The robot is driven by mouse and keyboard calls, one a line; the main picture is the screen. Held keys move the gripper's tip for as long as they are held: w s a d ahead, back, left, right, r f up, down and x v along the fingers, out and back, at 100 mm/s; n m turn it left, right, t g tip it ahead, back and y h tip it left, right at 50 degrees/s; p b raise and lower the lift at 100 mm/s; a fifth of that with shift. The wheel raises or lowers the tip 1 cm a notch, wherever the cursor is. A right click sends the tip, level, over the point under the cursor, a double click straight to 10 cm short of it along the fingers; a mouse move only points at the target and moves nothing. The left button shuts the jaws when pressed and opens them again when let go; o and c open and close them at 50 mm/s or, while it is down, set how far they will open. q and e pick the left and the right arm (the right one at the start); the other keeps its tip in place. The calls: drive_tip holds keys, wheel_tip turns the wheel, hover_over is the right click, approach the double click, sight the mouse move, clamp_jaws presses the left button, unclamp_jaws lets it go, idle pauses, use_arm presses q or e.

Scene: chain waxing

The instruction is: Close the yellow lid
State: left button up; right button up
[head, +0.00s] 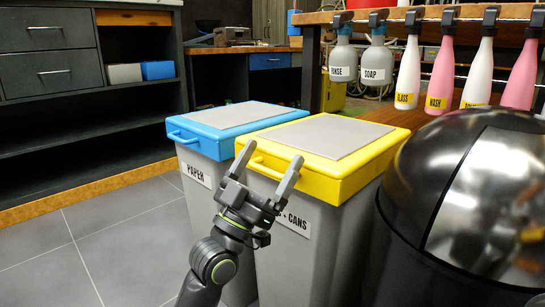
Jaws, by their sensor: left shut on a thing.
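The yellow lid (351,180) has a grey top panel and lies flat and level on the grey bin (300,259), whose partly hidden label ends in "CANS". Its yellow handle (268,171) sticks out at the front. My left gripper (268,162) is at this handle, with one finger on each side of it, shut on it. The gripper's fingers and wrist hide part of the handle and the bin's front. My right gripper is not in view.
A blue-lidded bin (206,118) labelled PAPER stands close on the left. A shiny domed black bin (430,185) stands close on the right. Several bottles hang from a rail above. Grey floor tiles (120,245) at the left are clear.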

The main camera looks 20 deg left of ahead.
use_arm(q)
drive_tip(key=shift+s+f, duration=0.25)
drive_tip(key=shift+f, duration=0.05)
drive_tip(key=o, duration=1.1)
drive_tip(key=shift+s+a, duration=0.1)
drive_tip(key=shift+c, duration=0.2)
drive_tip(key=shift+a, duration=0.1)
